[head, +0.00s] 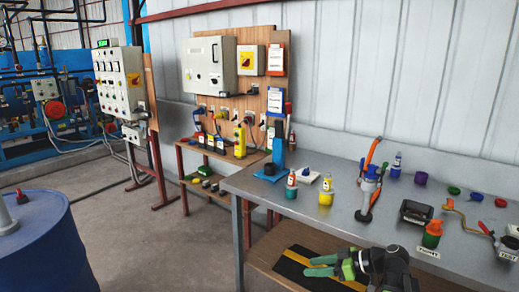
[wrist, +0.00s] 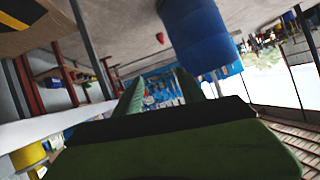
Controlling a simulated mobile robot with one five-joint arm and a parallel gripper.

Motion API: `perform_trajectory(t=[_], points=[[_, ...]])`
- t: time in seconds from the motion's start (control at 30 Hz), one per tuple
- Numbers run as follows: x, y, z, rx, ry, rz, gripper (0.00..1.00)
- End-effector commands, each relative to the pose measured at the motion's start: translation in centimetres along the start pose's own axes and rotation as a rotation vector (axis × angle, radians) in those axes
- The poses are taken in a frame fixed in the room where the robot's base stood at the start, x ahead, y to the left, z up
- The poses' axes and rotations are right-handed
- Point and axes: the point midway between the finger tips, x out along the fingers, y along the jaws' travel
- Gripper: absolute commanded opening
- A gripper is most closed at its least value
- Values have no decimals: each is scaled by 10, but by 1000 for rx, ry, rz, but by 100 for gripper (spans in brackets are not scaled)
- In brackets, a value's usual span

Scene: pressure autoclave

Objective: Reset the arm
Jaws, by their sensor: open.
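My gripper (head: 321,266), with green fingers, is at the lower middle of the head view, in front of the grey table's near edge. Its fingers are apart and nothing shows between them. The dark wrist and arm link reach in from the bottom right of the head view. In the wrist view the green fingers (wrist: 154,92) point away from the camera, with blue machinery seen far off between them. The wrist picture is tilted and looks upside down.
A lower shelf (head: 275,245) has a black and yellow mat. A blue barrel (head: 45,245) stands left. Floor between barrel and table is clear.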

Motion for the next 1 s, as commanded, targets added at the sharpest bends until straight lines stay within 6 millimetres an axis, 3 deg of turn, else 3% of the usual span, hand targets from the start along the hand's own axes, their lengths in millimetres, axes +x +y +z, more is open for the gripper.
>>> perform_trajectory(t=[0.03, 0.1, 0.2, 0.33, 0.47, 0.6, 0.7, 0.77, 0.83, 1.0], points=[[37, -21, 4, 21, -90, -50, 47], [73, -44, 16, 67, -218, -85, 47], [109, -70, 35, 132, -398, -91, 47], [133, -93, 66, 238, -638, -10, 47], [122, -89, 96, 385, -828, 186, 47], [84, -66, 122, 581, -935, 465, 47], [64, -54, 131, 721, -949, 643, 47], [63, -53, 131, 821, -921, 709, 47], [50, -58, 104, 842, -913, 719, 47], [28, -66, 61, 840, -913, 716, 47]])
